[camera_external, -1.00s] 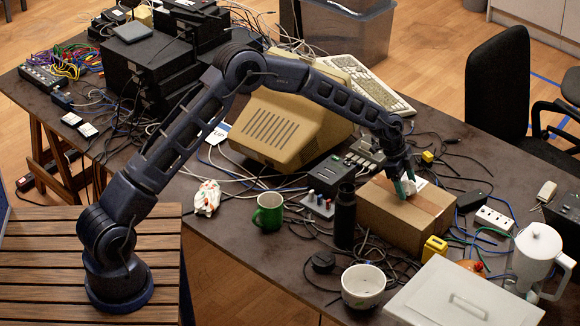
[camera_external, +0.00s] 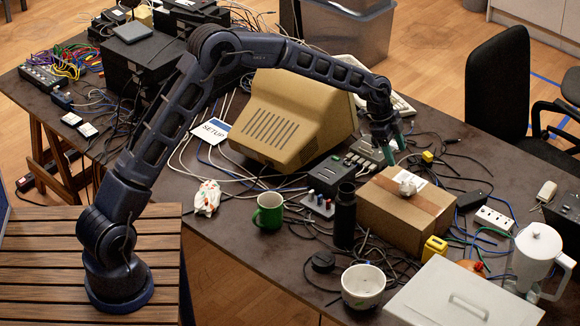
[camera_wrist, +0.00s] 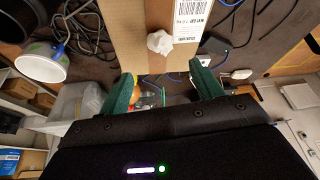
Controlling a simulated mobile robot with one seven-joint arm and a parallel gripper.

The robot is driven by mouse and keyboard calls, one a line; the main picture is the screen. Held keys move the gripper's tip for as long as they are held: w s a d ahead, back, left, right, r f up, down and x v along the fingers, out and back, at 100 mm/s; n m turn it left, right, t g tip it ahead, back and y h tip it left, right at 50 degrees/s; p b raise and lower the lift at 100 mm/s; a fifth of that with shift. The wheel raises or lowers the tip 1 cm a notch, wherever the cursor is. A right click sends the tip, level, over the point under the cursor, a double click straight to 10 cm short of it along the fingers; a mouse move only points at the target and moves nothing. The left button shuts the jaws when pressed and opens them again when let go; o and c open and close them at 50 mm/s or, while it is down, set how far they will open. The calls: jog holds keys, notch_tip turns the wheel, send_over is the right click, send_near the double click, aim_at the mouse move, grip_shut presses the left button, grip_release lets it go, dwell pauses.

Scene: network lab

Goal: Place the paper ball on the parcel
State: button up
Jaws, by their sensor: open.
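The paper ball (camera_external: 407,187) is small, white and crumpled. It rests on top of the parcel (camera_external: 400,218), a brown cardboard box with a tape strip and a white label. In the wrist view the paper ball (camera_wrist: 160,42) lies on the parcel (camera_wrist: 128,40) beside the label. My gripper (camera_external: 391,157) is open and empty, above and a little behind the parcel, apart from the ball. In the wrist view its green fingertips (camera_wrist: 162,82) are spread wide with nothing between them.
A black bottle (camera_external: 344,218) stands left of the parcel, with a white bowl (camera_external: 363,290) in front. A green mug (camera_external: 268,212) and a beige monitor (camera_external: 290,125) are farther left. A white pitcher (camera_external: 537,255) and a lidded container (camera_external: 462,295) are at right. Cables cover much of the table.

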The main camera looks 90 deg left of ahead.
jog(key=s+d+r+n+y, duration=0.2)
jog(key=s+d+r, duration=2.05)
jog(key=d, duration=0.25)
jog(key=s+d+f+n, duration=0.1)
jog(key=s+d, duration=0.3)
jog(key=s, duration=1.3)
jog(key=s+d+f+n, duration=0.1)
jog(key=s+d+n, duration=0.2)
jog(key=s, duration=1.4)
jog(key=shift+d+f+n+t, duration=0.25)
jog(key=shift+d+n+t, duration=0.05)
jog(key=shift+d, duration=0.4)
